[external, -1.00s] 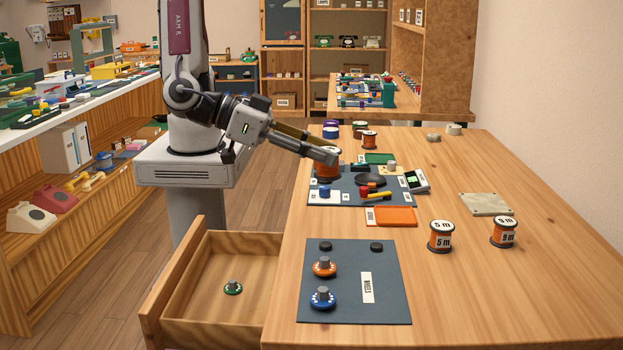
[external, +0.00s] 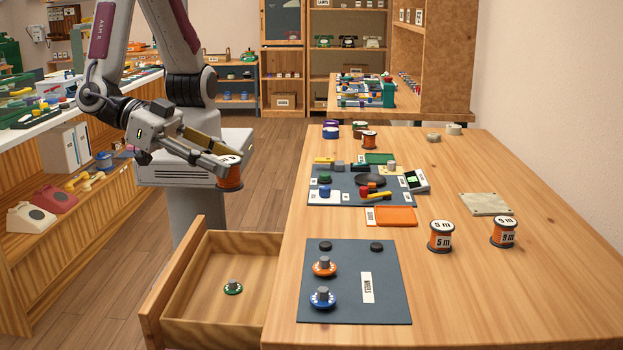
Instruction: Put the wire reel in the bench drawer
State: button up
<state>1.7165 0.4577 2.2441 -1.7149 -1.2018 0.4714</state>
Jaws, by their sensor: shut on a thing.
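My gripper (external: 222,166) is shut on an orange wire reel (external: 230,178) with a pale top label. It holds the reel in the air left of the bench, above and behind the open drawer. The bench drawer (external: 172,278) is pulled out at the bench's left side. A small green dial with a grey knob (external: 233,287) lies on the drawer floor. Two other orange reels stand on the bench, one marked 5 m (external: 440,236) and one marked 9 m (external: 503,231). Another orange reel (external: 369,140) stands at the back.
A dark mat (external: 385,262) near the drawer holds an orange and a blue dial. A second mat (external: 345,198) behind it carries tools and small parts. An orange tray (external: 396,216) and a beige plate (external: 486,204) lie on the bench. The right front of the bench is clear.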

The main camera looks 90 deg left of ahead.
jog(key=shift+s, duration=0.6)
notch_tip(320, 180, down, 15)
jog(key=shift+f, duration=0.15)
dwell(0.4)
jog(key=shift+d+f, duration=0.1)
jog(key=shift+f, duration=2.75)
jog(key=shift+f, duration=0.1)
jog(key=shift+f, duration=1.95)
